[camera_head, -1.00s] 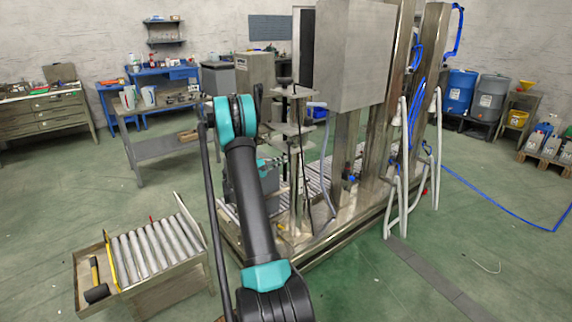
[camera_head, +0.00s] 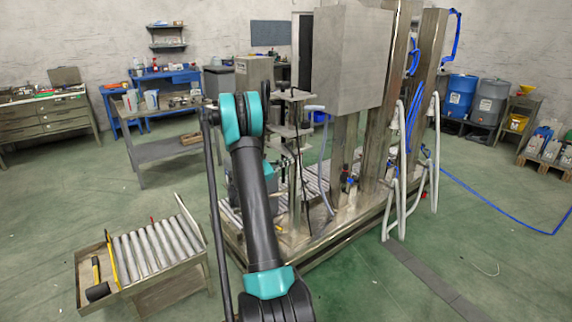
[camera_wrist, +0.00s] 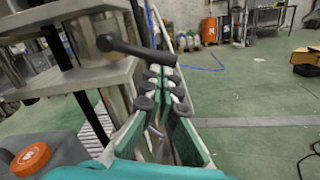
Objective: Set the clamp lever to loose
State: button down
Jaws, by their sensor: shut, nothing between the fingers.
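The clamp lever (camera_wrist: 138,48) is a black handle in the wrist view, reaching right and slightly down from a round pivot end beside a grey metal plate. My gripper (camera_wrist: 163,84) has its fingers together and empty. In the picture the fingertips lie just below the lever's free end; I cannot tell whether they touch it. In the head view my arm hides most of my gripper, and the lever is too small to make out among the clamp plates (camera_head: 292,95).
A grey container with an orange cap (camera_wrist: 30,158) is close at the lower left of the wrist view. The steel machine frame (camera_head: 350,60) stands right of my arm. A roller table (camera_head: 150,250) stands at the left. Green floor at the right is largely clear.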

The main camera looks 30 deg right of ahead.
jog(key=shift+s+r+n, duration=0.35)
jog(key=shift+r+n, duration=0.3)
jog(key=shift+n, duration=0.15)
jog(key=shift+s+r+n, duration=0.3)
jog(key=shift+r+n, duration=0.3)
jog(key=shift+n, duration=0.2)
jog(key=a+f, duration=0.4)
jog(key=a, duration=0.6)
jog(key=shift+s+a+f, duration=0.2)
jog(key=shift+s+a, duration=0.15)
jog(key=shift+s+r, duration=0.1)
